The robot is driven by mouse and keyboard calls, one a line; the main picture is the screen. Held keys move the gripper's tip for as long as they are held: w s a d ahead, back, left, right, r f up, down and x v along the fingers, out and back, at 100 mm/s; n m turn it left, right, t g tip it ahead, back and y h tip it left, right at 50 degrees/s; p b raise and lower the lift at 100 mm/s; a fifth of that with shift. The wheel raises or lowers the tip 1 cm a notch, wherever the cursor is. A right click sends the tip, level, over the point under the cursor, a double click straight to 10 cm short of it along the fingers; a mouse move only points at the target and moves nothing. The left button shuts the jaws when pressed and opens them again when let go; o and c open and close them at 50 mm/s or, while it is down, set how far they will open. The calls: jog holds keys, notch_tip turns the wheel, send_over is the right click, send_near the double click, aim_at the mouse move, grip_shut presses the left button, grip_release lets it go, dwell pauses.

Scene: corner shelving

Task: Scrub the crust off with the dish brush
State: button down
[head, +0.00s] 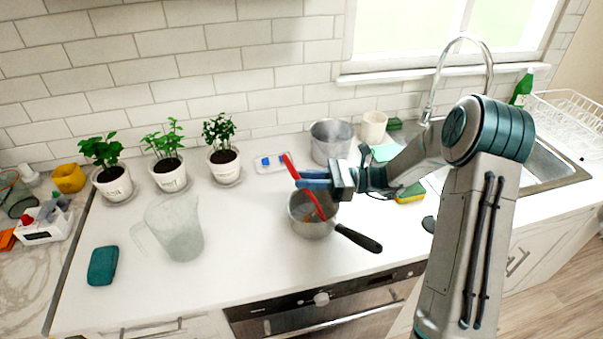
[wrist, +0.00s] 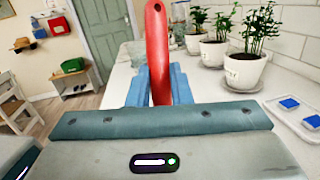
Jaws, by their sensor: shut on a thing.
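My gripper (head: 315,181) is shut on a red dish brush (head: 290,168), holding it by the handle above a saucepan. The red handle (wrist: 157,50) also shows upright between the blue fingers in the wrist view. The brush's lower end reaches down into the saucepan (head: 311,228), which is metal with a black handle pointing to the lower right. Some brownish stuff shows inside the pan; I cannot tell how much crust there is or whether the bristles touch it.
A metal pot (head: 331,143) stands behind the saucepan. A clear jug (head: 181,233) is to the left, with a teal sponge-like item (head: 103,266) beyond it. Three potted plants line the wall. A white tray (head: 275,162) holds blue pieces. A yellow-green sponge (head: 411,194) lies right of the pan.

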jog(key=shift+s+d+p, duration=0.45)
jog(key=shift+s+d+r, duration=0.1)
jog(key=shift+s+d, duration=0.05)
jog(key=shift+w+a+p, duration=0.5)
jog(key=shift+w+a, duration=1.9)
jog(key=shift+w, duration=1.15)
jog(key=shift+s+d+p, duration=0.55)
jog(key=shift+s+d, duration=0.7)
jog(key=shift+s, duration=0.25)
jog(key=shift+s+d+p, duration=0.5)
jog(key=shift+s+d, duration=0.75)
jog(key=shift+s, duration=0.2)
